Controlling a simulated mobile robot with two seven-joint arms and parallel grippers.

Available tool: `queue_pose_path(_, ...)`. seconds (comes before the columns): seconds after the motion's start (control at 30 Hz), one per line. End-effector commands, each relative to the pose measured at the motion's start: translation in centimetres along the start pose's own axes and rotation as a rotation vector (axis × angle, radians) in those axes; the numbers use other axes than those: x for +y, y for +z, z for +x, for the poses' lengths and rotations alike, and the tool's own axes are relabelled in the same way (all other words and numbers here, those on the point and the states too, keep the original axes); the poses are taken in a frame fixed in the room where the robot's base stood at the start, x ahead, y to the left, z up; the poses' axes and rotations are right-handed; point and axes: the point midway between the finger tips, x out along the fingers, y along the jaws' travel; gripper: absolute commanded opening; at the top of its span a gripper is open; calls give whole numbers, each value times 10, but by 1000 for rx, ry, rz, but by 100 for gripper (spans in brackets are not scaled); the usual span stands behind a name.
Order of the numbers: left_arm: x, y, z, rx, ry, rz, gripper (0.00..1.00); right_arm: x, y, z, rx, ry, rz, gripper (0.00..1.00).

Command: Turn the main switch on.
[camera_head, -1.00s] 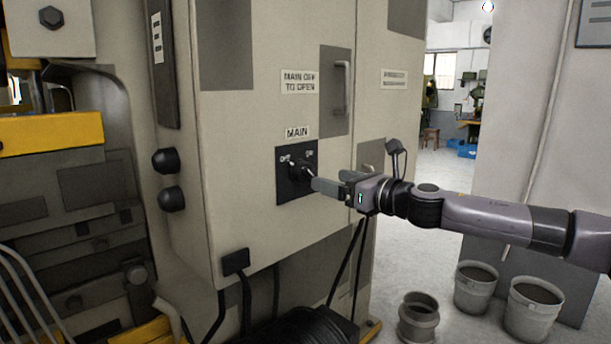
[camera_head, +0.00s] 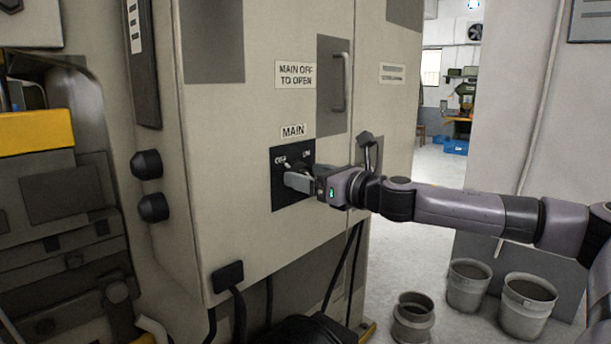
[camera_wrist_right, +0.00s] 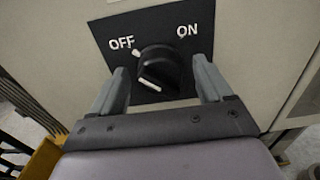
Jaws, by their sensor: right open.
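The main switch is a black rotary knob (camera_wrist_right: 160,70) on a black plate (camera_wrist_right: 108,38) marked OFF at left and ON at right. A white mark at the knob's upper left lies on the OFF side. My right gripper (camera_wrist_right: 160,66) is open, with one finger on each side of the knob. I cannot tell if either finger touches it. It reaches in from the right in the head view (camera_head: 298,182). My left gripper is out of view.
The beige cabinet (camera_head: 235,120) has a door handle (camera_head: 346,82) above the switch. Two black knobs (camera_head: 148,185) stick out at its left edge. Several buckets (camera_head: 468,287) stand on the floor at lower right. A grey wall (camera_head: 510,110) is behind my right arm.

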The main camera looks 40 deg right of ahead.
Motion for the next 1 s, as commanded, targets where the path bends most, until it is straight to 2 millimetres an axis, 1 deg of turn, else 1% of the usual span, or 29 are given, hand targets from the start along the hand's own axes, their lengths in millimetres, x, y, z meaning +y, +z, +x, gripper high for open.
queue_pose_path(0.17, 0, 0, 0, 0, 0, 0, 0, 0, 0, 0, 0, 0, 0, 79)
queue_pose_path(0.2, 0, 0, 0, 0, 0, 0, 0, 0, 0, 0, 0, 0, 0, 73)
queue_pose_path(0.27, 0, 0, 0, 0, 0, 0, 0, 0, 0, 0, 0, 0, 0, 53)
queue_pose_path(0.3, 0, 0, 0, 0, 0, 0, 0, 0, 0, 0, 0, 0, 0, 40)
queue_pose_path(0.33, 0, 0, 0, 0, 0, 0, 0, 0, 0, 0, 0, 0, 0, 30)
queue_pose_path(0.37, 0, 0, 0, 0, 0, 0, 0, 0, 0, 0, 0, 0, 0, 25)
queue_pose_path(0.67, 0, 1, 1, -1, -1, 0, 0, 0, -1, 0, 1, 1, 26, 25)
queue_pose_path(0.87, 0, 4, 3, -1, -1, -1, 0, 0, -1, 0, 0, 1, 119, 25)
queue_pose_path(1.0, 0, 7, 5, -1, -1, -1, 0, -1, -1, 0, -1, 1, 226, 25)
